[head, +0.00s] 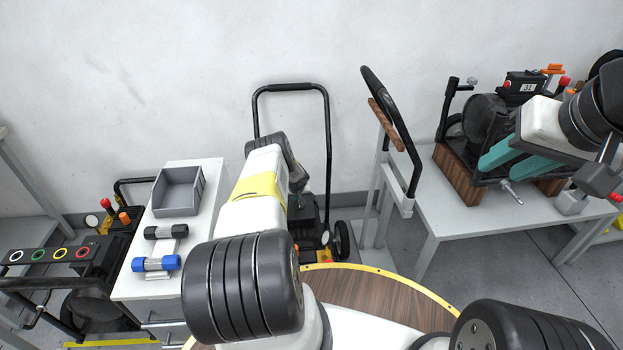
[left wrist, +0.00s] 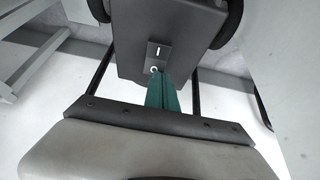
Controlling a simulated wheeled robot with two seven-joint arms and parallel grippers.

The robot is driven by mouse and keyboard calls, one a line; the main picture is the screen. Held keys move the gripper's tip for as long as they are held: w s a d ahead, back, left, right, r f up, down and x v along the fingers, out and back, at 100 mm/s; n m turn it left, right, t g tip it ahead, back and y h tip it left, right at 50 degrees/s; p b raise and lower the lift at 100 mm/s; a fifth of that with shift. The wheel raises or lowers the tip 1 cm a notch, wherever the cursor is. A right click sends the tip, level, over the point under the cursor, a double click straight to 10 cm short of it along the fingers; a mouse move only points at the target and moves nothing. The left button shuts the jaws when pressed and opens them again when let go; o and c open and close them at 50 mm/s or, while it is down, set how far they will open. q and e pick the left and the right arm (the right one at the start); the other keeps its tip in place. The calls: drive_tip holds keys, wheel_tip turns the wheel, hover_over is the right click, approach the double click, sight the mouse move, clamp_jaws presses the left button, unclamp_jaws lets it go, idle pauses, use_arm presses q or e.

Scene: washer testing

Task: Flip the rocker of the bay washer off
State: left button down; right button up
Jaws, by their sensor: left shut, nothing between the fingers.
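The bay washer (head: 312,238) stands by the wall behind my left arm in the head view, its tall black handle (head: 327,130) rising above it. In the left wrist view, its dark housing (left wrist: 135,62) carries a rocker (left wrist: 158,50) with a white bar mark at its upper part and a white ring mark at its lower part. My left gripper (left wrist: 158,76) is shut and empty, its teal fingertips just below the ring mark. I cannot tell whether they touch. My right gripper (head: 520,158) is far right, its two teal fingers apart and empty.
A grey cabinet (head: 205,165) with a bin (head: 179,190) and dumbbell-like parts stands left of the washer. Another machine (head: 90,262) is at far left. A grey table (head: 440,207) with a wood-based machine (head: 457,175) stands right. A round wooden top (head: 375,290) lies in front.

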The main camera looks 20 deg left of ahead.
sight(297, 206)
use_arm(q)
drive_tip(key=shift+w+f, duration=0.15)
drive_tip(key=shift+f, duration=0.1)
drive_tip(key=shift+w+a+f, duration=0.1)
drive_tip(key=shift+w+a, duration=0.05)
drive_tip(key=shift+w, duration=0.05)
drive_tip(key=shift+s, duration=0.1)
drive_tip(key=shift+s+d, duration=0.2)
drive_tip(key=shift+d, duration=0.15)
drive_tip(key=shift+s, duration=0.5)
drive_tip(key=shift+r, duration=0.2)
wheel_tip(297, 206, up, 14)
drive_tip(key=shift+s+d, duration=0.25)
drive_tip(key=shift+s, duration=0.15)
